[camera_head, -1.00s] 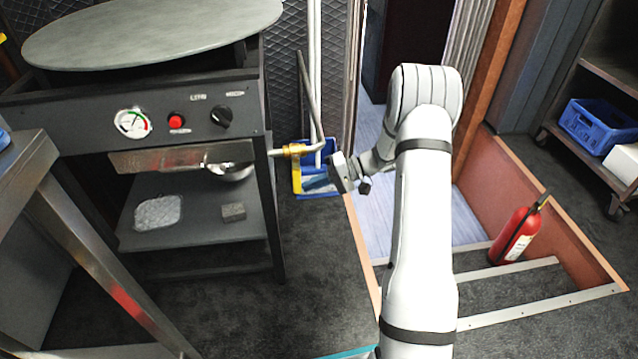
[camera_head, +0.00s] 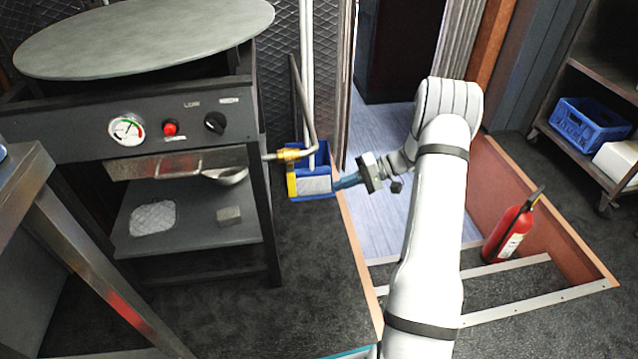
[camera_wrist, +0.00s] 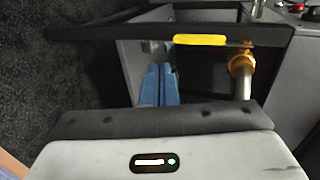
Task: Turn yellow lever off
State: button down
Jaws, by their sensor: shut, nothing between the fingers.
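The yellow lever (camera_head: 291,185) hangs straight down from the brass valve (camera_head: 289,154) on the gas pipe, crosswise to the pipe's level run, beside the stove's right front leg. In the wrist view the lever (camera_wrist: 200,40) looks like a yellow bar ahead and right of the fingertips, with the brass valve (camera_wrist: 241,63) at its right. My gripper (camera_head: 336,184) has blue fingers, shut and empty. It is at about the lever's height, to its right, with a visible gap. The shut fingers also show in the wrist view (camera_wrist: 160,70). Nothing hides the lever.
The stove (camera_head: 75,140) with gauge and knobs stands left. A blue bin (camera_head: 321,158) stands behind the lever, near my fingers. The pipe (camera_head: 309,110) rises behind the valve. A metal table (camera_head: 70,240) is at front left. A fire extinguisher (camera_head: 508,232) stands right, by the steps.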

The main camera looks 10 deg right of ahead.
jog(key=d, duration=0.4)
jog(key=shift+s+p, duration=0.15)
jog(key=shift+p, duration=0.2)
jog(key=s+a+r+g+h+p, duration=0.1)
jog(key=s+a+r+h+p, duration=0.15)
jog(key=r+p, duration=0.45)
jog(key=s+a+r+g+h+p, duration=0.1)
jog(key=s+a+r+h+p, duration=0.2)
jog(key=r, duration=0.8)
jog(key=s+a+r+g+h+p, duration=0.1)
jog(key=s+a+r+p, duration=0.3)
jog(key=r, duration=0.6)
jog(key=s+a+r+t+h+p, duration=0.1)
jog(key=s+r+t+h+p, duration=0.1)
jog(key=s+r+p, duration=0.7)
jog(key=s+a+r+t+h+p, duration=0.1)
jog(key=s+r+h+p, duration=0.4)
jog(key=r, duration=0.9)
jog(key=s+t+p, duration=0.1)
jog(key=s+p, duration=0.2)
jog(key=s, duration=0.1)
jog(key=shift+s+a+r+n+p, duration=0.25)
jog(key=shift+s+a+n+p, duration=0.1)
jog(key=shift+n+p, duration=0.05)
jog(key=shift+h, duration=0.25)
